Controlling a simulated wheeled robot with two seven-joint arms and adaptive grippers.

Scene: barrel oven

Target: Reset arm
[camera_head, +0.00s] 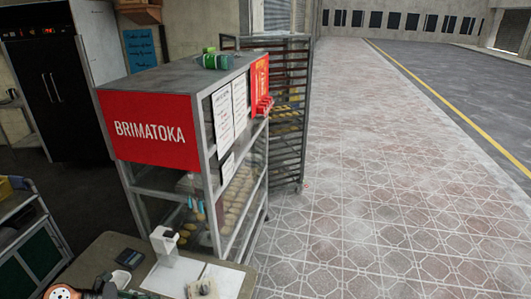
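The task names only my arm, and no object. Neither gripper can be made out in the head view. At the bottom left edge, a cut-off orange, white and black part (65,292) shows at the table corner; I cannot tell whether it belongs to my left arm. No arm shows on the right side of the view.
A table (98,262) with a dark device (130,258), a white stand (165,246) and papers is at the bottom. Behind it stands a BRIMATOKA shelf (152,130) with baked goods, and a tall rack (290,110). The paved floor (400,200) on the right is clear.

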